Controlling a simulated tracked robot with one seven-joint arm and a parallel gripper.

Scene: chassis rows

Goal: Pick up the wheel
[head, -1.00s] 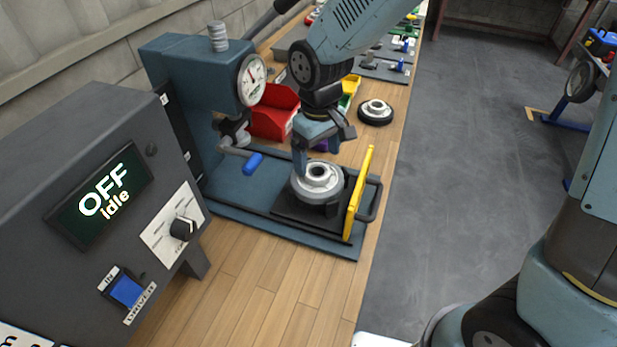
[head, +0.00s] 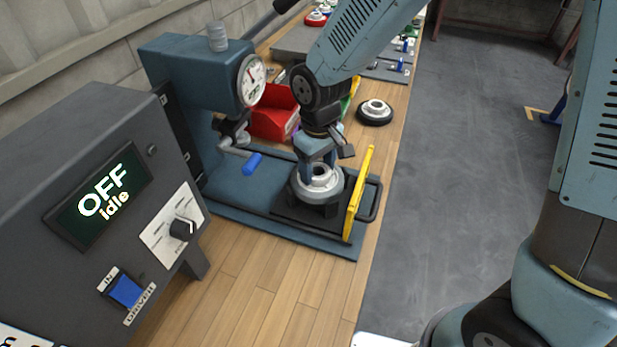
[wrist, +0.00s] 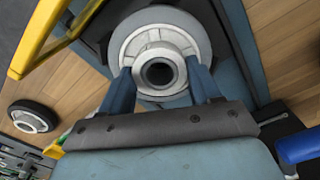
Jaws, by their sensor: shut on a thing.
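A grey metal wheel (head: 319,184) with a raised round hub sits on the dark fixture (head: 283,213) of the blue press (head: 190,75). In the wrist view the same wheel (wrist: 190,38) shows its hub with a dark bore. My gripper (head: 318,163) comes down on it from above. In the wrist view my gripper (wrist: 162,78) has its two blue fingers shut on the hub, one at each side. A second wheel with a black tyre (head: 375,112) lies on the bench behind, and also shows in the wrist view (wrist: 33,117).
A yellow guard (head: 358,195) stands close to the right of the wheel. A blue-gripped lever (head: 252,164) is to the left. A red bin (head: 272,115) is behind. A control box (head: 90,190) reading "OFF idle" stands front left. Bench is clear in front.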

